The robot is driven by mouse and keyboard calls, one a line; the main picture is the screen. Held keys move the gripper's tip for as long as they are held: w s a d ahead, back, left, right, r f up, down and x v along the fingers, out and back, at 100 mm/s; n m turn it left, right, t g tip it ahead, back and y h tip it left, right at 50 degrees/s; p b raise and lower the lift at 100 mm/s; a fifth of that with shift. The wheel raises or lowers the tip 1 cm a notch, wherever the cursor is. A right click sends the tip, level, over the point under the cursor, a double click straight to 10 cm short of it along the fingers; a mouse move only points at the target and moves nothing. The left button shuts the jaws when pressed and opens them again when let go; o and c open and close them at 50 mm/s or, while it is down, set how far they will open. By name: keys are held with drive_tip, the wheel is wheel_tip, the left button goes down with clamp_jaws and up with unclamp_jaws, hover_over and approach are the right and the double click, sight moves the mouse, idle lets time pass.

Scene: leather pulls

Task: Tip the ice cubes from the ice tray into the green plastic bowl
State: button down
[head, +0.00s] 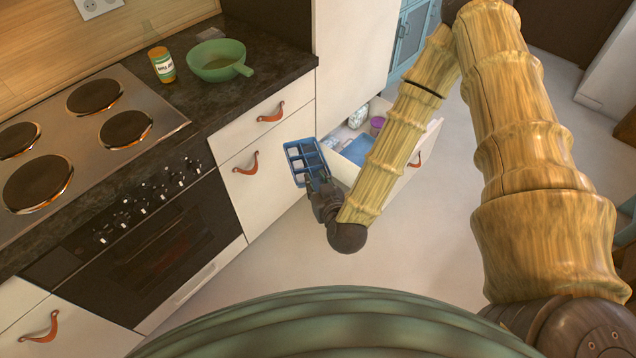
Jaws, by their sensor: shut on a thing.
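A blue ice tray (304,157) with several square compartments is held by my gripper (318,182), which is shut on its near end. The tray is in the air in front of the white cabinet fronts, to the right of and lower than the counter. The cubes in its compartments are too small to make out. The green plastic bowl (219,57) with a short handle stands upright on the dark counter, well apart from the tray, up and to the left of it.
A green and orange jar (161,65) stands left of the bowl. The stove (70,135) fills the counter's left. An open drawer (352,152) holding several items juts out just right of the tray. Leather pulls (246,163) stick out from the cabinet fronts. Clear floor lies below.

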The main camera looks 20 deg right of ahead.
drive_tip(key=r+p, duration=0.6)
drive_tip(key=shift+a+r, duration=0.35)
drive_tip(key=shift+s+a+r, duration=0.1)
drive_tip(key=shift+s+a, duration=0.05)
drive_tip(key=shift+s+a+f, duration=0.25)
drive_tip(key=shift+s+f, duration=0.1)
drive_tip(key=shift+f, duration=0.25)
